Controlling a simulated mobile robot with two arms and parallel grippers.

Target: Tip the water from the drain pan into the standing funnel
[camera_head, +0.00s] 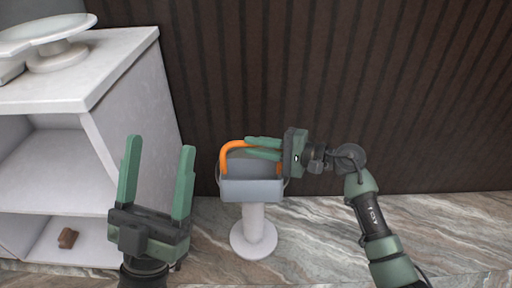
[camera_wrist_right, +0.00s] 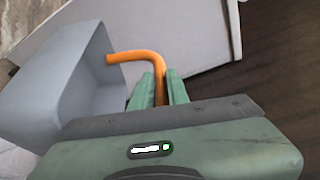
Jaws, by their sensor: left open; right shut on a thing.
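The drain pan (camera_head: 252,190) is a grey open box with an orange bar handle (camera_head: 224,162). My right gripper (camera_head: 250,147) is shut on the handle; the right wrist view shows the handle (camera_wrist_right: 138,56) between its fingers and the pan (camera_wrist_right: 50,85) beside it. I cannot make out water in the pan. The standing funnel (camera_head: 254,228) has a white stem on a round base. The pan is in front of or over its top, hiding most of it; thin rim edges show at both sides. My left gripper (camera_head: 160,150) is open and empty, left of the pan.
A white shelf unit (camera_head: 120,75) stands at the left, with a white round stand (camera_head: 60,55) on top and a small brown piece (camera_head: 67,238) on a lower shelf. A dark ribbed panel (camera_head: 400,90) rises behind. The marble surface (camera_head: 310,240) right of the funnel is clear.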

